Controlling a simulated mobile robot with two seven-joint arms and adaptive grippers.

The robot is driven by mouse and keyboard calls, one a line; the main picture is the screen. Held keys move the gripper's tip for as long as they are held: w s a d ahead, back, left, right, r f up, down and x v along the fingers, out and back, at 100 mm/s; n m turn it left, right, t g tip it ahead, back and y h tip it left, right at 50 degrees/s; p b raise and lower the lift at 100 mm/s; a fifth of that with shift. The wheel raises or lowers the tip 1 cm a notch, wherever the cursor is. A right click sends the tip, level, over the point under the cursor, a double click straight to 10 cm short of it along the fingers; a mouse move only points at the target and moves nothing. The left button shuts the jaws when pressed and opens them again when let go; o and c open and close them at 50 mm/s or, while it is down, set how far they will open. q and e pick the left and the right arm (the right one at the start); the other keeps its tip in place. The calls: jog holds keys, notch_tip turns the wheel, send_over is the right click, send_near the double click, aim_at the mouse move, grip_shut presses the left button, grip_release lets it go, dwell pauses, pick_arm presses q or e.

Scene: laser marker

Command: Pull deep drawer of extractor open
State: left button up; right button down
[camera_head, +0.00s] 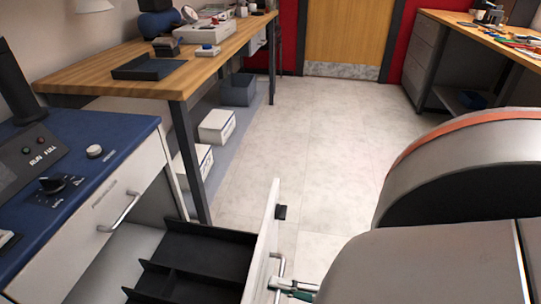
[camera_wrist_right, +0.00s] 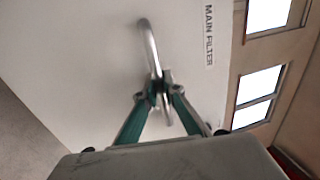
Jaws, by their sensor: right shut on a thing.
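The extractor (camera_head: 60,170) is a white cabinet with a blue top at the left of the head view. Its lower drawer stands pulled out, with a black divided insert (camera_head: 200,255) inside. The drawer's white front (camera_head: 262,240) shows nearly edge-on and carries a metal bar handle (camera_head: 280,266). In the right wrist view this front (camera_wrist_right: 85,65) bears the label MAIN FILTER. My right gripper (camera_head: 290,289) is shut on that handle; its green fingers meet around the bar (camera_wrist_right: 151,42) in the wrist view. My left gripper is not in view.
An upper closed panel with its own handle (camera_head: 120,211) sits above the open drawer. A wooden workbench (camera_head: 190,77) with white boxes (camera_head: 217,126) on its lower shelf stands beyond the extractor. The pale floor (camera_head: 310,140) in the middle is clear. Another bench (camera_head: 490,35) is at far right.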

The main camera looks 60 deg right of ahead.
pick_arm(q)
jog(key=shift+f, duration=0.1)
pick_arm(e)
jog(key=c, duration=2.3)
grip_release()
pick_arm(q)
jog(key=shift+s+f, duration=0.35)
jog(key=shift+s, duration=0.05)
pick_arm(e)
jog(key=shift+o, duration=0.7)
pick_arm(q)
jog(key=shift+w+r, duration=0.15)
pick_arm(e)
jog(key=v, duration=1.2)
